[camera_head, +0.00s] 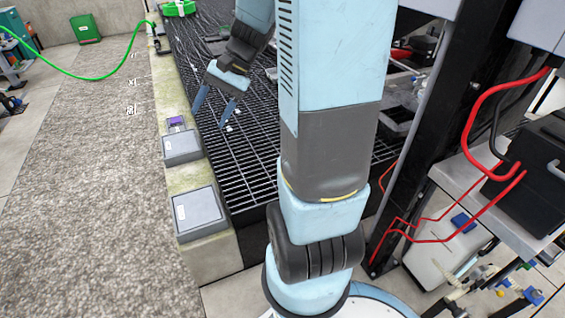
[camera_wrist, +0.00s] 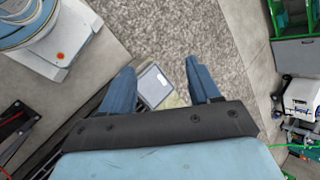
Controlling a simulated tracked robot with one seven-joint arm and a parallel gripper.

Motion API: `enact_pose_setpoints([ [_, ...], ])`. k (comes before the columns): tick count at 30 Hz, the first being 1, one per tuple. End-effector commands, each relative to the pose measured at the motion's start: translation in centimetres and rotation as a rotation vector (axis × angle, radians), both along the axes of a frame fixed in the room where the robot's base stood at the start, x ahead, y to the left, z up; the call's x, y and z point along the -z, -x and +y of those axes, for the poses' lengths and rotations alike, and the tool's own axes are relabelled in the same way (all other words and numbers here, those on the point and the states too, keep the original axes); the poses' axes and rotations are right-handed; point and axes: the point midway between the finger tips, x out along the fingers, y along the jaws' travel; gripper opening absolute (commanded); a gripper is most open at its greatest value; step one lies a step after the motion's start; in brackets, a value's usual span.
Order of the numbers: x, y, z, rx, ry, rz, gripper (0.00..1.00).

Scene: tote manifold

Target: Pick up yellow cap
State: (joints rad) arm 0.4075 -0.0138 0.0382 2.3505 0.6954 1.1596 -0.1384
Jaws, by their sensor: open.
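I cannot make out a yellow cap in either view. My gripper (camera_head: 211,117) hangs above the black grating with its two blue fingers spread apart. Nothing shows between the fingers. In the wrist view my gripper (camera_wrist: 158,66) is also open and empty, with a grey box (camera_wrist: 155,87) visible beyond and between the fingers. My arm hides part of the grating in the head view.
The black grating (camera_head: 245,180) is bordered on its left by a concrete ledge (camera_head: 215,250). Two grey boxes, a nearer one (camera_head: 199,212) and a farther one (camera_head: 182,148), sit on the ledge. Red cables (camera_head: 470,130) and a dark post are at right. Gravel (camera_head: 90,200) lies left.

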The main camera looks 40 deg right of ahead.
Motion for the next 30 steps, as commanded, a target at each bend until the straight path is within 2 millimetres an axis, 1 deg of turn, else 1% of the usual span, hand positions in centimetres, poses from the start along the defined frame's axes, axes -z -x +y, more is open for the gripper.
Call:
enact_pose_setpoints([
  [1, 0.9, -0.8, -0.6, 0.038, -0.049, 0.029, 0.62],
  [8, 4.1, -4.5, -3.1, 0.204, -0.268, 0.110, 0.62],
  [14, 7.4, -7.4, -6.2, 0.365, -0.457, 0.155, 0.62],
  [21, 11.9, -10.3, -11.0, 0.577, -0.680, 0.178, 0.62],
  [26, 15.5, -11.6, -14.7, 0.728, -0.823, 0.177, 0.62],
  [30, 19.0, -12.2, -18.2, 0.866, -0.942, 0.165, 0.62],
])
